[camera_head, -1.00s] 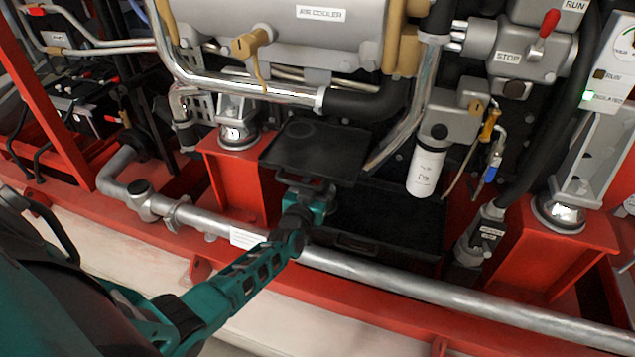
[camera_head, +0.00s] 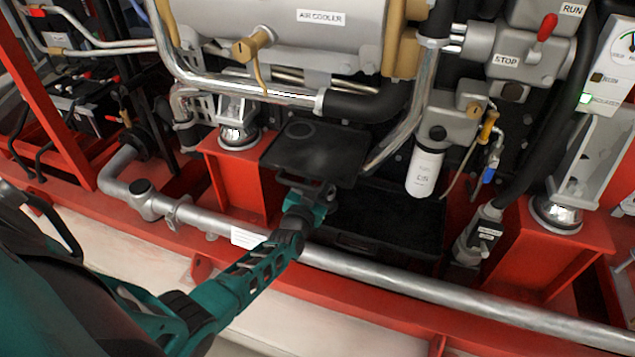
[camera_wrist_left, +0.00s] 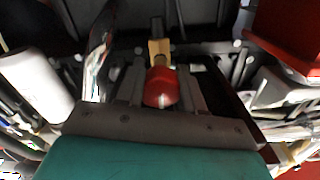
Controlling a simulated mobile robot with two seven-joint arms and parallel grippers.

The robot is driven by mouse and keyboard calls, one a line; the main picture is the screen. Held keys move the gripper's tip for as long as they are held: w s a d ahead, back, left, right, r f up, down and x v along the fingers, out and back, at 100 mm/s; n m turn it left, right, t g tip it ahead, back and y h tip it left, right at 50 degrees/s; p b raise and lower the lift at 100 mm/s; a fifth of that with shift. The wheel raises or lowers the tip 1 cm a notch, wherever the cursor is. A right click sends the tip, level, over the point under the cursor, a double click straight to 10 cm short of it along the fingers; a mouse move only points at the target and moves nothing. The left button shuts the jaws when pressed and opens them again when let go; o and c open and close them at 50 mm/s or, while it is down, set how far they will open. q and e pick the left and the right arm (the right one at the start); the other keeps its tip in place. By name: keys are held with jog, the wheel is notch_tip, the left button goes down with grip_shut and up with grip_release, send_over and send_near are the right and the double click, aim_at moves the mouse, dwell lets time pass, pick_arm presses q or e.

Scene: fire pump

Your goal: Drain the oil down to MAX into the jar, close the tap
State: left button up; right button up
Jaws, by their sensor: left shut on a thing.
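In the left wrist view a red rounded handle (camera_wrist_left: 161,90) with a brass part (camera_wrist_left: 159,50) beyond it sits between my gripper fingers. It looks like the tap, though its full shape is hidden. My left gripper (camera_head: 321,189) is shut on this red handle, low under the front edge of a flat black plate (camera_head: 330,165). In the head view the gripper and plate hide the handle. I cannot make out the jar or the oil level mark in either view. My right gripper is not in view.
A black tray (camera_head: 400,222) lies right of my gripper. A silver pipe (camera_head: 400,280) runs along the red frame (camera_head: 540,275) under my left arm. The air cooler (camera_head: 285,35) is above.

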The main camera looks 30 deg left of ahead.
pick_arm(q)
jog(key=o, duration=1)
jog(key=shift+r, duration=0.1)
jog(key=shift+o, duration=0.2)
jog(key=shift+s, duration=0.1)
jog(key=shift+s+d, duration=0.15)
jog(key=shift+s, duration=0.15)
jog(key=p+v, duration=0.4)
jog(key=v, duration=0.8)
